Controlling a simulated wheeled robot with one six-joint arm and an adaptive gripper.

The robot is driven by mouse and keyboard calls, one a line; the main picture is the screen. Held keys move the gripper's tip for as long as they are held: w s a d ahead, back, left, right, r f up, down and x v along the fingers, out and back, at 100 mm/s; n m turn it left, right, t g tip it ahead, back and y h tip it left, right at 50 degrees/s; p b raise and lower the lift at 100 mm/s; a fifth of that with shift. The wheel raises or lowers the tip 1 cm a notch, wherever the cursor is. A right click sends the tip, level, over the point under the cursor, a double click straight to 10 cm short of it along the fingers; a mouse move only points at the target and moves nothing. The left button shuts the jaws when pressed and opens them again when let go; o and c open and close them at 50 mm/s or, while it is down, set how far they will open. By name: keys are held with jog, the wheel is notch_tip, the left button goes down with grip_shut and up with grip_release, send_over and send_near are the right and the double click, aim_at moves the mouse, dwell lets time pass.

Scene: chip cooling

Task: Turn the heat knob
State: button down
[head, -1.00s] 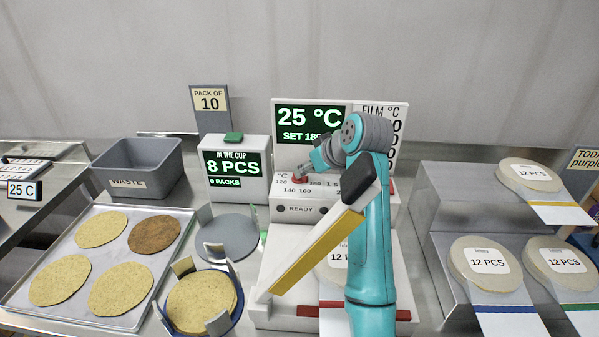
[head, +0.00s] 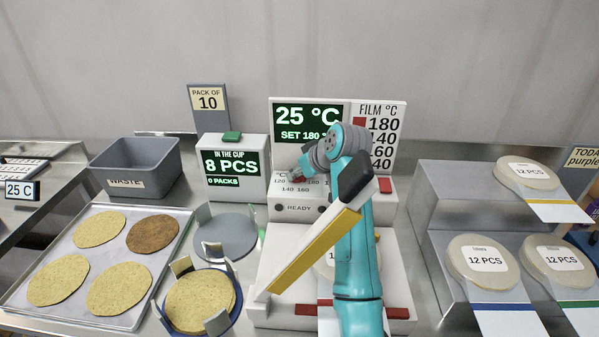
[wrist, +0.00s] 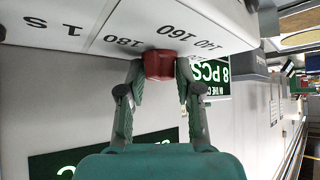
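The red heat knob (wrist: 160,64) is on the pale front panel of the heater (head: 285,214), among printed marks such as 140, 160 and 180. The head view shows only a bit of the knob (head: 299,180) beside my gripper. The wrist view shows my gripper (wrist: 158,72) with one finger on each side of the knob, both appearing to touch it. The heater's display (head: 309,120) reads 25 °C, with SET 180 below, its end covered by my arm. Which mark the knob points to cannot be told.
The film card (head: 380,135) lists several temperatures, 180 at the top. My arm stands in front of the heater's right part. The counter display (head: 235,168) reads 8 PCS. A cup (head: 236,307) with chips and a tray (head: 60,240) stand left; packs (head: 485,262) stand right.

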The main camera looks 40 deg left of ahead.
jog(key=shift+w+d+n+g, duration=0.1)
jog(key=shift+w+n+g, duration=0.15)
jog(key=shift+n+g, duration=1.45)
jog(key=shift+n, duration=0.4)
jog(key=c, duration=1.1)
grip_release()
jog(key=shift+o, duration=0.2)
